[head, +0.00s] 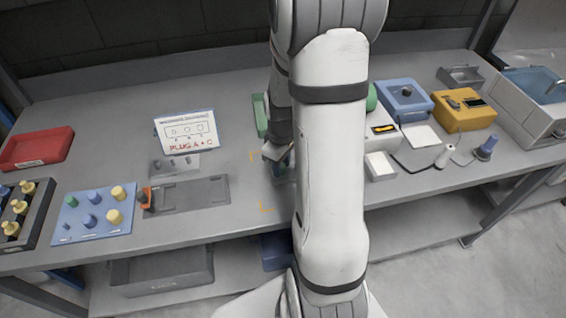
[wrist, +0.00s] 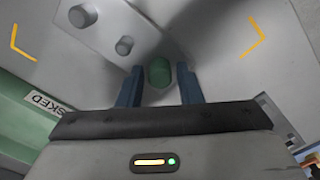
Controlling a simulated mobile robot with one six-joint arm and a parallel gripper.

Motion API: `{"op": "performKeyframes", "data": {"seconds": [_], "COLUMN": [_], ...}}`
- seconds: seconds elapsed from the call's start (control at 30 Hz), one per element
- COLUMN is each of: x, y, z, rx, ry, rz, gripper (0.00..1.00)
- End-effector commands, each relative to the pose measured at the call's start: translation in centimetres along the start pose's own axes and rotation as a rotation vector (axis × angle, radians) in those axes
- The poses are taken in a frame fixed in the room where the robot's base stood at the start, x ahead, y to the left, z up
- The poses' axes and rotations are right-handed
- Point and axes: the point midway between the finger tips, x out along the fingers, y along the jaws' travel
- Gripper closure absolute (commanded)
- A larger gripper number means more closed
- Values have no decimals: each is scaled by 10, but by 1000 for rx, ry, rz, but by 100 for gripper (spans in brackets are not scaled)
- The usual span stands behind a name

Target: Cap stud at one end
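My gripper (wrist: 160,75) points down over the workbench, its two blue fingers apart. A green cap (wrist: 159,72) is between the fingers in the wrist view, with a narrow gap on each side. A grey plate (wrist: 105,28) with two round features lies just above it in that view. I cannot tell whether the cap sits on a stud of this plate. In the head view my gripper (head: 280,160) is partly hidden by my arm. A blue board (head: 75,228) with green, blue and yellow caps lies at the left. A card (head: 187,131) reads "PLUG A + C".
Yellow corner marks (head: 264,207) frame the work spot. A green bin (head: 259,112) stands behind my gripper. A dark grey mat (head: 205,192) and an orange piece lie to the left. A red tray (head: 38,149) is at far left. Blue and yellow boxes (head: 462,112) stand at the right.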

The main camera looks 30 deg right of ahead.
Motion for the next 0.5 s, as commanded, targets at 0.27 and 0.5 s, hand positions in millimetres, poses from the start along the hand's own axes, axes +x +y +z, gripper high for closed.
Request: {"op": "performKeyframes", "data": {"seconds": [0.27,0.5], "x": [0,-9], "y": [0,1], "z": [0,-1], "rx": [0,0], "ry": [0,3], "rz": [0,3], "gripper": [54,54]}}
